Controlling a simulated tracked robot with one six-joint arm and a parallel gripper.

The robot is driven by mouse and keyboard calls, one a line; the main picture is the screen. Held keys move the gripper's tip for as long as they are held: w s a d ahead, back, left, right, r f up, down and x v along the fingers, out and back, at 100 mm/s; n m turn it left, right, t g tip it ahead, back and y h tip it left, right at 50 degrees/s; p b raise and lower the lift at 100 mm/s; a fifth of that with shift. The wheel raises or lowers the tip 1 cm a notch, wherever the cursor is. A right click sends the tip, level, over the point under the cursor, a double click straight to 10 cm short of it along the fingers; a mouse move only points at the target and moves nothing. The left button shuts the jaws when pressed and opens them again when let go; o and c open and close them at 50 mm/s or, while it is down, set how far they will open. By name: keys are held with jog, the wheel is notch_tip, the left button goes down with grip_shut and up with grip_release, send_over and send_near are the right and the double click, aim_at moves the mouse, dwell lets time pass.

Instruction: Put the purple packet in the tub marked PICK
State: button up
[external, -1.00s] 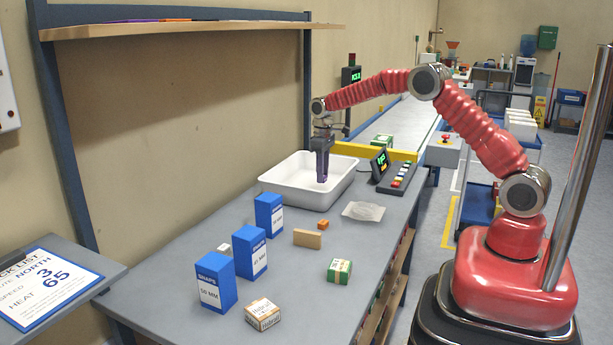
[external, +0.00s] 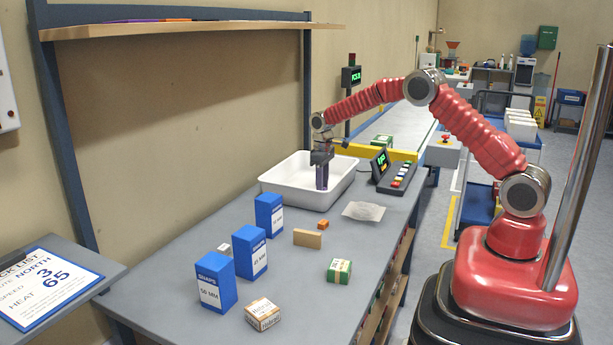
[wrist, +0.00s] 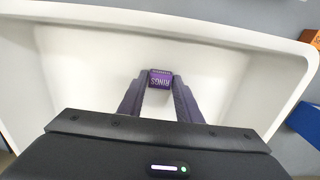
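The purple packet (wrist: 160,80), with pale lettering on it, shows between my fingertips in the wrist view. My gripper (external: 322,186) points down inside the white tub (external: 274,184) and appears shut on the packet, one finger on each side. The tub's pale floor and walls surround the packet in the wrist view (wrist: 75,75). I cannot tell whether the packet touches the floor. No PICK marking can be read on the tub in these views.
Blue boxes (external: 215,281) stand left of the tub on the grey bench. A wooden block (external: 307,239), an orange block (external: 323,224), a clear bag (external: 363,211), a green carton (external: 339,271) and a white-brown carton (external: 262,314) lie nearer.

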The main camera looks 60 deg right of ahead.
jog(key=shift+o, duration=1.4)
notch_tip(320, 180, up, 12)
jog(key=shift+r, duration=0.2)
